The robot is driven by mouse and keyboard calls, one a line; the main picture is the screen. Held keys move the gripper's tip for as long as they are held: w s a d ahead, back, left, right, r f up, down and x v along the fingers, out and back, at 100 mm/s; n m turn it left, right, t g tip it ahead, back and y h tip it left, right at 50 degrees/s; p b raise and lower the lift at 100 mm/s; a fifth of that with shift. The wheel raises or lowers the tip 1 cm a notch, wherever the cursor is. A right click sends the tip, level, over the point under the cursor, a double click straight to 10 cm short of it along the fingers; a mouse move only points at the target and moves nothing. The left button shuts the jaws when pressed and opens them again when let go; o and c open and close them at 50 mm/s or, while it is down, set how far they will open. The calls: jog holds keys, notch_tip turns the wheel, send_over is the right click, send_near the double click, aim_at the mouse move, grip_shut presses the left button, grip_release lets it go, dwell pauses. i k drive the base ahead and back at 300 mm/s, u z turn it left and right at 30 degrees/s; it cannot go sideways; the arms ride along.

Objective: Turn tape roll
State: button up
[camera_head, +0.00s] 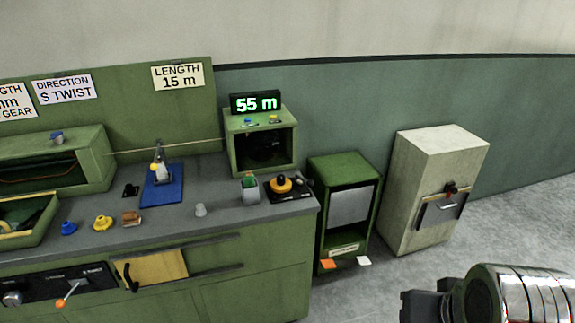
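I cannot tell for sure which thing is the tape roll. A round yellow piece with a dark knob (281,185) sits on a black base (290,195) at the right end of the grey bench top. A small yellow ring-like piece (103,222) lies farther left on the bench. My arm enters at the lower right, and a dark part at its end, perhaps my gripper (422,305), is cut off by the bottom edge. It is over the floor, well apart from the bench. Its fingers cannot be made out.
The bench (215,222) also holds a blue mat (162,193) with a small device, a grey cup (250,190) and small pieces. A box with a "55 m" display (255,103) stands behind. A green cabinet (346,175) and a pale cabinet (425,170) stand right. Floor beyond is clear.

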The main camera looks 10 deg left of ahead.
aim_at(280, 184)
jog(key=u, duration=0.35)
jog(key=i, duration=1)
jog(key=u, duration=0.55)
